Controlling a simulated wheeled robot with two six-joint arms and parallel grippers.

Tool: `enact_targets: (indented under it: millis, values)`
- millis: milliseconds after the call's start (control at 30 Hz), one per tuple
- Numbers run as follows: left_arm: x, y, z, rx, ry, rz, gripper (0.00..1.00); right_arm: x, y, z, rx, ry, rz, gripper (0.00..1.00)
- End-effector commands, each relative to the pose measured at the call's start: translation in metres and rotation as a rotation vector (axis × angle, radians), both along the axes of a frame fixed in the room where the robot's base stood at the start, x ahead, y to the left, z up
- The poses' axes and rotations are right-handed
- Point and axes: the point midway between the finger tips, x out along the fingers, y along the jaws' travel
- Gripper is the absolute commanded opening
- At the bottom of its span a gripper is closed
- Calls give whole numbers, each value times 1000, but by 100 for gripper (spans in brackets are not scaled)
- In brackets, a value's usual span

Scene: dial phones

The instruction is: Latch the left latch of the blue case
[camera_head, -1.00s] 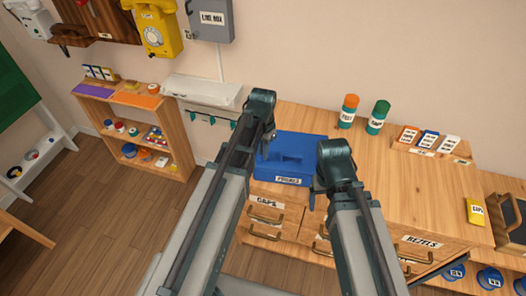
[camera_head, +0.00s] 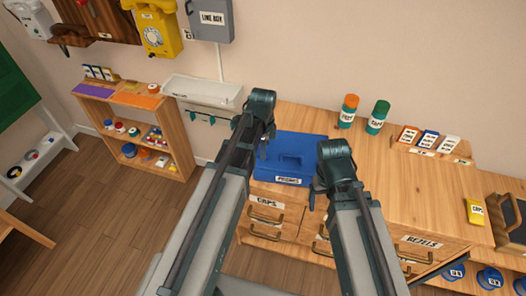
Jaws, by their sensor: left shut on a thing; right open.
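The blue case (camera_head: 291,158) sits on the wooden bench top with its lid down and a white label on its front. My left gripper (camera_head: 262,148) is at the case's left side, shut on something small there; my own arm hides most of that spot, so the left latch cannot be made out. My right gripper (camera_head: 314,190) is open near the case's front right corner. Whether it touches the case cannot be told.
Wooden drawers (camera_head: 268,218) are below the case. An orange-capped bottle (camera_head: 348,111) and a green-capped bottle (camera_head: 378,117) stand behind right. A low shelf (camera_head: 140,130) is at left. The bench top right of the case is mostly clear.

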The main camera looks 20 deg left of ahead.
Motion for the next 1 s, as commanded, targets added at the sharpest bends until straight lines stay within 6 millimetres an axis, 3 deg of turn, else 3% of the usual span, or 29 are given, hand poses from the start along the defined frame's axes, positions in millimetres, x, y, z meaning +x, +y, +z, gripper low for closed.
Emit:
enact_targets:
  millis: [300,867,900,1000]
  values:
    - [0,0,0,0,0,-112,0,0,0,0,0,0,0,82]
    - [0,0,0,0,0,-135,0,0,0,0,0,0,0,82]
    - [0,0,0,0,0,-135,20,0,0,0,0,0,0,82]
    - [0,0,0,0,0,-135,38,0,0,0,0,0,0,82]
